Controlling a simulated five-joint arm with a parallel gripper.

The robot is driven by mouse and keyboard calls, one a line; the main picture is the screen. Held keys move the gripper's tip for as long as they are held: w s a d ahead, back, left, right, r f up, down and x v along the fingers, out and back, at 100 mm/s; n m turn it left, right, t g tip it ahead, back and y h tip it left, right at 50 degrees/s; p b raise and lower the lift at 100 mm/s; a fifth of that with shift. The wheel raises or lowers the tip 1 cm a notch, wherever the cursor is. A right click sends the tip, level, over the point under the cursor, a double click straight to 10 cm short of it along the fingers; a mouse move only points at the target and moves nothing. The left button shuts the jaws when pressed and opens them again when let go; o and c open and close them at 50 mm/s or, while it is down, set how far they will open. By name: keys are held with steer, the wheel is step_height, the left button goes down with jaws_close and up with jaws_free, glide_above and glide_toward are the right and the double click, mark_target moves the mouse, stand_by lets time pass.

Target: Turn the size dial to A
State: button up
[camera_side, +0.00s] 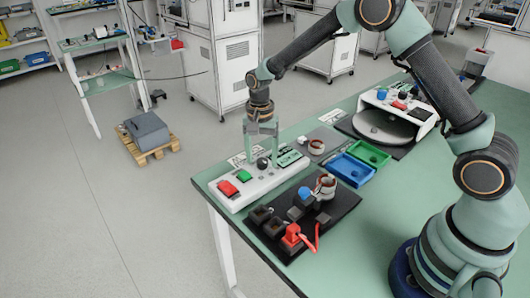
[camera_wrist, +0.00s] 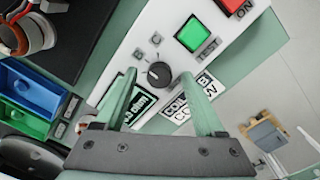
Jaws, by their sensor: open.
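The size dial (camera_wrist: 159,75) is a round black knob on the white control panel (camera_wrist: 163,20). In the side view the dial (camera_side: 262,163) sits between the finger ends of my gripper (camera_side: 262,158). In the wrist view my gripper (camera_wrist: 158,78) is open, with one green finger on each side of the dial and a gap to it.
A green button (camera_wrist: 194,33) and a red button (camera_side: 227,188) are on the same panel. A black mat (camera_side: 300,222) with motor parts lies in front. A blue bin (camera_side: 350,170) and a green bin (camera_side: 367,153) stand to the right.

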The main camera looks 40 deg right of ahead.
steer(key=shift+f, duration=0.25)
jaws_close()
steer(key=shift+n, duration=0.3)
steer(key=n, duration=0.4)
steer(key=shift+n, duration=2)
steer(key=shift+a, duration=0.1)
